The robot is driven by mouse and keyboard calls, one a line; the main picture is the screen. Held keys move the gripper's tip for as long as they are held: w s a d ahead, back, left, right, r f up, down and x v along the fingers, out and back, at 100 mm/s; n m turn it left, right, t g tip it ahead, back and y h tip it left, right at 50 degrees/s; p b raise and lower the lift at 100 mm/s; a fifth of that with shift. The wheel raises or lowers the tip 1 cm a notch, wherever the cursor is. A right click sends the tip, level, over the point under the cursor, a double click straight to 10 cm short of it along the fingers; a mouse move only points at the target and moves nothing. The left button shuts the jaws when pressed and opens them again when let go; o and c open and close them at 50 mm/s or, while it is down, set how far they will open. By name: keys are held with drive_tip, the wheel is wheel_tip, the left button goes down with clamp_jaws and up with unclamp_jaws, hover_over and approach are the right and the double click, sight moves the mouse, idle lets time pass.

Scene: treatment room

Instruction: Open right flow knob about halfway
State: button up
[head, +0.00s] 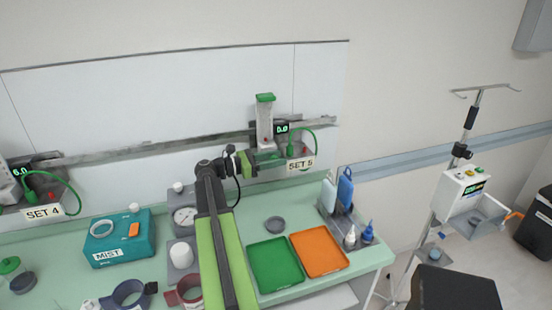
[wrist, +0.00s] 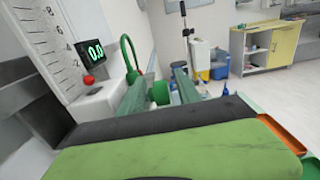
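The right flowmeter (head: 264,125) stands on the wall rail above the "SET 5" label (head: 301,164). It has a clear tube with a green cap. Its display (head: 282,128) reads 0.0, and the same display (wrist: 94,52) reads 0.0 in the wrist view. The round green flow knob (wrist: 160,93) shows in the wrist view between the fingers of my gripper (wrist: 161,88). My gripper (head: 268,157) is at the front of the flowmeter, fingers apart. I cannot tell whether they touch the knob.
A red button (wrist: 88,79) and a curved green hose (wrist: 128,52) are close to my gripper. Below are a green tray (head: 274,265), an orange tray (head: 319,251) and bottles (head: 345,188). A second flowmeter display (head: 20,172) at the far left reads 6.0.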

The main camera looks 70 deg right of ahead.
clamp_jaws()
drive_tip(key=shift+f+b, duration=0.4)
drive_tip(key=shift+b, duration=0.2)
drive_tip(key=shift+f+g+b, duration=0.1)
drive_tip(key=shift+g+b, duration=0.2)
drive_tip(key=shift+b, duration=0.45)
drive_tip(key=shift+a+h+b, duration=0.1)
drive_tip(key=shift+h+b, duration=0.2)
drive_tip(key=shift+r+g, duration=0.3)
drive_tip(key=shift+r, duration=0.1)
unclamp_jaws()
drive_tip(key=shift+a+r, duration=0.1)
